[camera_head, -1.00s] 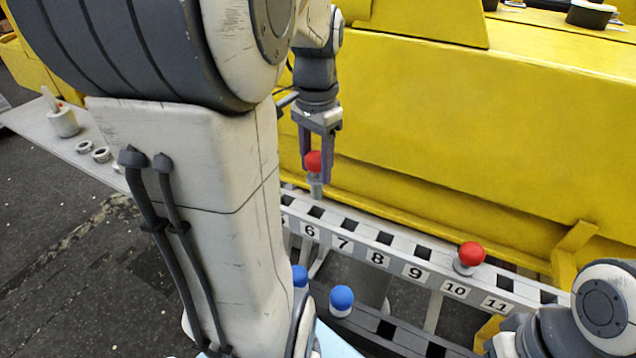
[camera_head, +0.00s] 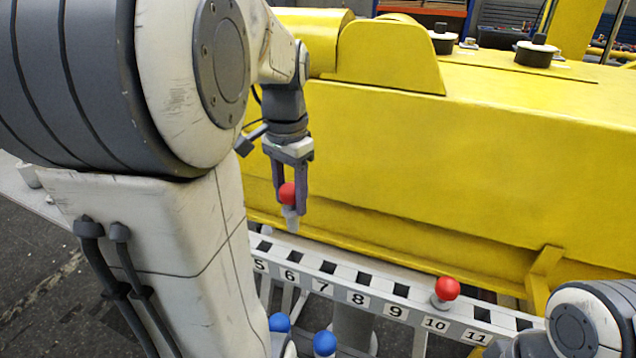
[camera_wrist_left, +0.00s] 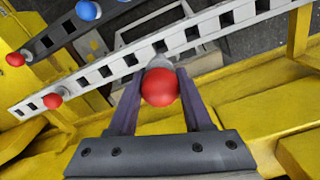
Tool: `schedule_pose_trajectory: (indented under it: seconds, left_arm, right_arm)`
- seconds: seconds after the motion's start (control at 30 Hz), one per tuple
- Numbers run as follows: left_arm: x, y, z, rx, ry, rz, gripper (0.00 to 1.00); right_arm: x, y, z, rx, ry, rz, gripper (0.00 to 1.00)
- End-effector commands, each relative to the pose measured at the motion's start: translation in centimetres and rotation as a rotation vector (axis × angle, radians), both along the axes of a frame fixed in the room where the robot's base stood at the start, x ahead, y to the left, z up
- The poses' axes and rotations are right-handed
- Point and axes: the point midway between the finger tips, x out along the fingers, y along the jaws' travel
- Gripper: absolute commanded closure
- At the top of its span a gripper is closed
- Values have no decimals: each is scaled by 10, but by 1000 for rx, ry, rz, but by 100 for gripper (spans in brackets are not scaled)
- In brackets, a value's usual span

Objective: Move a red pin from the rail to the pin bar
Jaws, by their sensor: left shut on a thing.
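My left gripper (camera_head: 289,203) is shut on a red pin with a round red head (camera_head: 287,194) and a pale shank. The pin hangs nearly upright, its tip apart from and above the white numbered bar (camera_head: 376,285), around slot 6. In the left wrist view the red head (camera_wrist_left: 160,88) sits between the fingers (camera_wrist_left: 162,105), with the bar behind it. Another red pin (camera_head: 447,289) stands in the numbered bar near number 10; it also shows in the left wrist view (camera_wrist_left: 53,101). My right gripper is out of view.
Blue pins (camera_head: 325,343) stand on a lower dark bar in front; the left wrist view shows this dark bar (camera_wrist_left: 110,21) with a red pin (camera_wrist_left: 15,59) at its end. A large yellow boom body (camera_head: 470,170) lies close behind. Several numbered slots are empty.

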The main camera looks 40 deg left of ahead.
Motion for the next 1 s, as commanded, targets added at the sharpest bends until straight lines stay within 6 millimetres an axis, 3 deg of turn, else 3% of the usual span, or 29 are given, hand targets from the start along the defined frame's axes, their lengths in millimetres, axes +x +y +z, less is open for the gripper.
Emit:
schedule_pose_trajectory:
  seconds: [0.7, 1.0]
  left_arm:
    - [0, 0, 47, 1, -2, 0, 100]
    - [0, 0, 49, 1, -1, 0, 100]
  right_arm:
    - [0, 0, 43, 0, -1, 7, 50]
    - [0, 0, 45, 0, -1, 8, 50]
